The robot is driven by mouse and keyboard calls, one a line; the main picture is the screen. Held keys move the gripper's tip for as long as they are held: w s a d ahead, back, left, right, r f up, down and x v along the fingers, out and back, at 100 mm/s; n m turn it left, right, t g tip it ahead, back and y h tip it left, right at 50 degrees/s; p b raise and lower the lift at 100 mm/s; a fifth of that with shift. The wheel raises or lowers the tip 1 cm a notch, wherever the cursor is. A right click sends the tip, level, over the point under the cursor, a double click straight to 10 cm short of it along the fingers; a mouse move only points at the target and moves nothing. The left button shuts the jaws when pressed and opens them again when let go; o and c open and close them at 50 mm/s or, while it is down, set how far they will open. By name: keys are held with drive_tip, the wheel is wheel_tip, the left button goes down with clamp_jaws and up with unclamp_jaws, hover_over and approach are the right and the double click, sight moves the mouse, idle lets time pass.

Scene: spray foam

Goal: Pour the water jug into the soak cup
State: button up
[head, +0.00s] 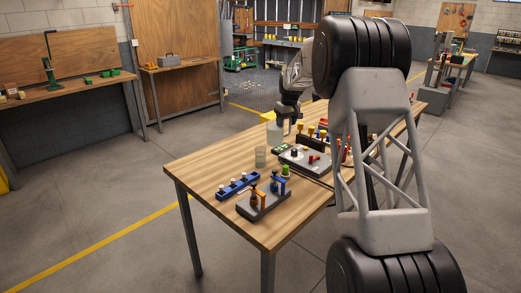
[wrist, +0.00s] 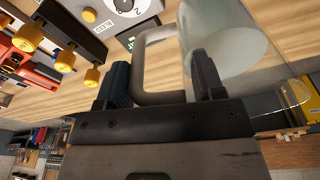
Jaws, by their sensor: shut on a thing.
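The water jug (head: 273,133) is a clear, pale vessel at the far left part of the wooden table in the head view. In the wrist view its clear body (wrist: 228,42) fills the top right and its grey loop handle (wrist: 148,65) is close to me. My gripper (wrist: 160,85) is shut on the handle, one dark finger on each side.
A blue rack (head: 238,186) and a grey block with blue and orange tools (head: 264,199) stand nearer on the table (head: 200,170). A grey device (head: 304,160) with a dial is right of the cup. Yellow-capped items (wrist: 62,60) stand beyond it. My arm hides the table's right side.

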drive_tip(key=w+a+f+n, duration=0.1)
drive_tip(key=w+a+n, duration=0.1)
drive_tip(key=w, duration=0.5)
drive_tip(key=shift+w+a+f+n, duration=0.25)
drive_tip(key=shift+a+f+n, duration=0.15)
wheel_tip(320, 180, down, 4)
drive_tip(key=t+h, duration=0.4)
drive_tip(key=shift+r, duration=0.15)
idle(0.3)
drive_tip(key=shift+s+a+n+t+h, duration=0.3)
drive_tip(key=shift+s+t+h, duration=0.05)
drive_tip(key=shift+t+h, duration=0.5)
idle(1.7)
drive_tip(key=shift+s+a+r+t+h, duration=0.15)
drive_tip(key=shift+a+r+t+h, duration=0.05)
drive_tip(key=shift+t+h, duration=0.15)
idle(2.9)
